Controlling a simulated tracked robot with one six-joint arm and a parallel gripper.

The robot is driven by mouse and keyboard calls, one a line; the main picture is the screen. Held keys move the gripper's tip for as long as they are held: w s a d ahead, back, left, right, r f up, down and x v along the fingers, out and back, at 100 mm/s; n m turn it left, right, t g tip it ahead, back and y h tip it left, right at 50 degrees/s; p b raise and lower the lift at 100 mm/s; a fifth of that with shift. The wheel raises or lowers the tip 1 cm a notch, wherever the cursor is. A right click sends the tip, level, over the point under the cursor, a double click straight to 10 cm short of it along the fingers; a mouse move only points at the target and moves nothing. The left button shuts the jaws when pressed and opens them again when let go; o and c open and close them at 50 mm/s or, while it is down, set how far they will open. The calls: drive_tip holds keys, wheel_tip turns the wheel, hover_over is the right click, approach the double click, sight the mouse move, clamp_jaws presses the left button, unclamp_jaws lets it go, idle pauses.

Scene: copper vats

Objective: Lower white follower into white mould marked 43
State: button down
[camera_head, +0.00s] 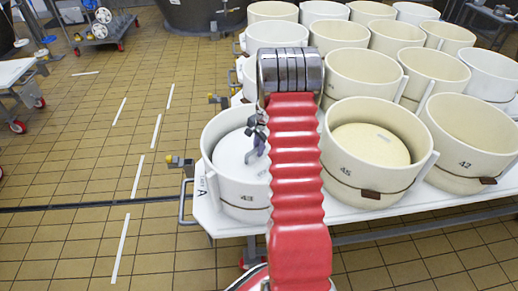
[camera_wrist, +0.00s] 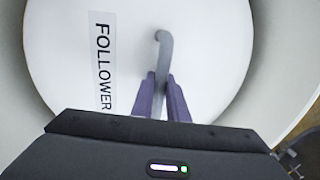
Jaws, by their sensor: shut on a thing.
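The white mould marked 43 (camera_head: 240,196) stands upright at the near left corner of the white table. The white follower (camera_head: 232,152) is a round disc inside the mould's rim; its exact depth is hard to tell. In the wrist view the follower (camera_wrist: 60,60) fills most of the picture, with a "FOLLOWER" label and the mould wall around it. My gripper (camera_head: 256,138) is over the mould, partly hidden by my red arm. In the wrist view its purple fingers (camera_wrist: 160,98) are shut on the follower's grey hooked handle (camera_wrist: 163,50).
The mould marked 45 (camera_head: 352,183), right beside it, holds a cream follower (camera_head: 370,143). The mould marked 42 (camera_head: 470,160) is farther right and looks empty. Several more moulds stand behind on the white table (camera_head: 400,203). The tiled floor (camera_head: 90,150) at left is mostly clear.

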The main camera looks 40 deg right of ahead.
drive_tip(key=c, duration=1.7)
unclamp_jaws()
drive_tip(key=shift+o, duration=0.3)
drive_tip(key=shift+s+f, duration=0.1)
wheel_tip(320, 180, up, 14)
drive_tip(key=s, duration=0.2)
drive_tip(key=shift+s+f, duration=0.2)
drive_tip(key=shift+s, duration=0.05)
